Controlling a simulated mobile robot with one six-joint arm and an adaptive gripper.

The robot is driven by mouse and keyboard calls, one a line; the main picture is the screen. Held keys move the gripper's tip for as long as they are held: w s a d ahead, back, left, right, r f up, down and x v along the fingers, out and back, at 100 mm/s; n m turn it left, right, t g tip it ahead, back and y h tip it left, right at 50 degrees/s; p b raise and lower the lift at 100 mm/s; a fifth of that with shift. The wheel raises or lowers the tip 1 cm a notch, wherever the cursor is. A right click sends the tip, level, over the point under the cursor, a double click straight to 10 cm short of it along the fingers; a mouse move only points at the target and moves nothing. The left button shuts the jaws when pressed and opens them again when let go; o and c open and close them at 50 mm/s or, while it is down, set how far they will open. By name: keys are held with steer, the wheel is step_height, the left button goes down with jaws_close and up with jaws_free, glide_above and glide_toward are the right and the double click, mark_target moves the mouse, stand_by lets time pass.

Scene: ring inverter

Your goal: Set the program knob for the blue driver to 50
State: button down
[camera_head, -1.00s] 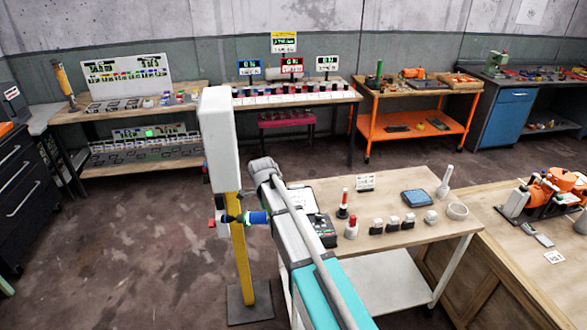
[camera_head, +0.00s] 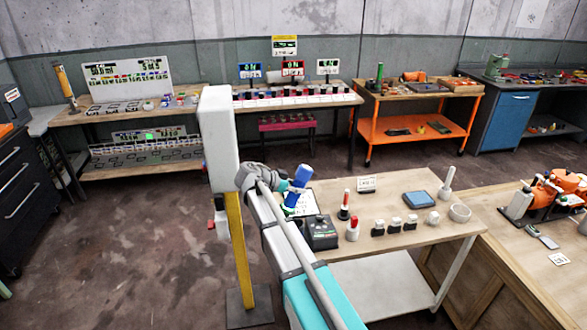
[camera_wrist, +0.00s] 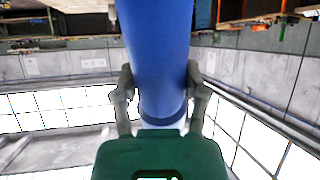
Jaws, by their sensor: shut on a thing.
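The blue driver (camera_head: 299,178) is a blue cylinder with a darker lower part. My gripper (camera_head: 289,187) is shut on it and holds it steep but tilted, over the left edge of the wooden table. In the wrist view the blue driver (camera_wrist: 155,50) runs from the top edge down between the two fingers of my gripper (camera_wrist: 160,88). A dark box (camera_head: 321,233) with small markings stands on the table just below the driver in the picture. I cannot make out a program knob or its value. A blue-framed display (camera_head: 250,71) stands on the back bench.
A yellow post (camera_head: 238,260) stands left of my arm. The floor left of it is clear.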

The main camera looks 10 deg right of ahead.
steer(key=r+t+h, duration=0.1)
steer(key=w+r+n+t+h, duration=0.1)
steer(key=r, duration=0.1)
steer(key=w+r+n+t+h+b, duration=0.1)
steer(key=r+t, duration=0.1)
steer(key=shift+d+r, duration=0.25)
steer(key=shift+d, duration=0.15)
steer(key=shift+w+a+r+t+h, duration=0.1)
steer(key=shift+w+r+t+h, duration=0.1)
steer(key=shift+r+t, duration=0.15)
steer(key=shift+w+a+r+t+h, duration=0.1)
steer(key=shift+r+t+h, duration=0.15)
steer(key=shift+r, duration=0.25)
step_height(320, 180, down, 17)
steer(key=b, duration=1.6)
steer(key=shift+r+b, duration=0.15)
steer(key=shift+b, duration=0.15)
stand_by(0.4)
steer(key=shift+c, duration=0.2)
jaws_free()
steer(key=shift+s, duration=0.1)
steer(key=shift+a+f, duration=0.1)
steer(key=shift+f, duration=0.1)
